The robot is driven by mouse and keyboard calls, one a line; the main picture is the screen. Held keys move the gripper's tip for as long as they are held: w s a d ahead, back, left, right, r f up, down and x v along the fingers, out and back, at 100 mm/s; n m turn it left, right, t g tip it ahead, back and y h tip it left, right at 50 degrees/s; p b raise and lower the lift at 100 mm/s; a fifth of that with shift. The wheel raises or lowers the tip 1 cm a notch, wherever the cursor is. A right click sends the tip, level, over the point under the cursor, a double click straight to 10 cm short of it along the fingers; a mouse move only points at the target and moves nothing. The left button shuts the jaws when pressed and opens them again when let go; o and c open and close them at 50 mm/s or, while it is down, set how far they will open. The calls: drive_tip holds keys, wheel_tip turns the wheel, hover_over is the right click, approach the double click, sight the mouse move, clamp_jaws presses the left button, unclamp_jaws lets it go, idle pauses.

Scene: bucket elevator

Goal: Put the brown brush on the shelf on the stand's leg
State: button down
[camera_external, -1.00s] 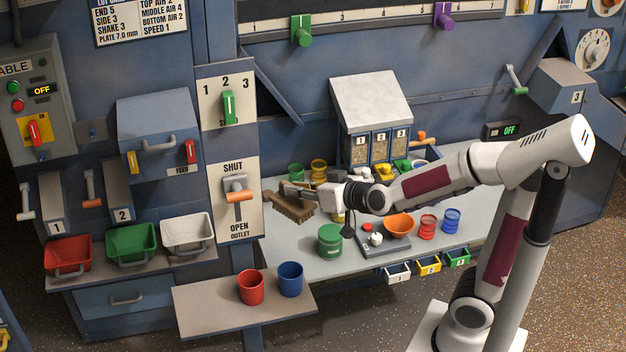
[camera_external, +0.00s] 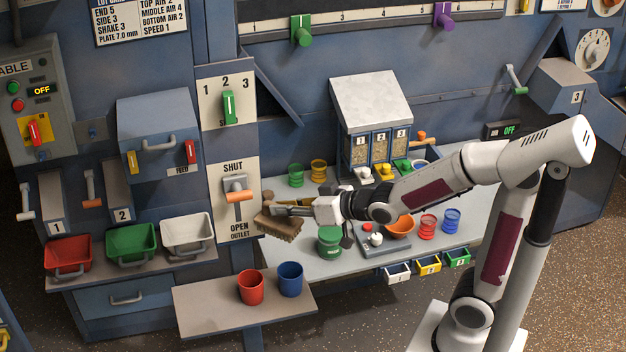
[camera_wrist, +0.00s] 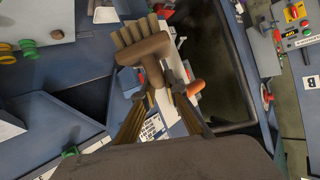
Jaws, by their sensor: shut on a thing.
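The brown brush (camera_external: 279,223) is held in my gripper (camera_external: 280,211), left of my wrist and above the left end of the table in the external view. Its bristles point down there. In the wrist view the brush (camera_wrist: 145,48) shows ahead of my gripper (camera_wrist: 160,95), whose fingers close on its handle. The shelf (camera_external: 220,307) on the stand's leg is a flat light board at the lower front. A red cup (camera_external: 251,288) and a blue cup (camera_external: 290,280) stand on it, and its left part is bare.
The outlet lever (camera_external: 238,196) is just left of the brush. A green canister (camera_external: 330,242) stands on the table below my wrist. Red, green and white bins (camera_external: 187,231) line the left ledge. Bowls and small drawers lie to the right.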

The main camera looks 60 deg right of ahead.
drive_tip(key=w+a+f+n+g+y, duration=0.1)
drive_tip(key=w+a+f+n+y, duration=0.3)
drive_tip(key=w+a, duration=0.65)
drive_tip(key=n+g+y, duration=0.4)
drive_tip(key=n+y, duration=0.1)
drive_tip(key=y, duration=0.1)
hover_over(210, 316)
wheel_tip(210, 316, down, 6)
drive_tip(key=shift+d, duration=0.1)
drive_tip(key=shift+f, duration=0.15)
drive_tip(key=shift+f, duration=3)
drive_tip(key=shift+f+h, duration=0.3)
drive_tip(key=shift+f, duration=1.6)
drive_tip(key=shift+f, duration=0.15)
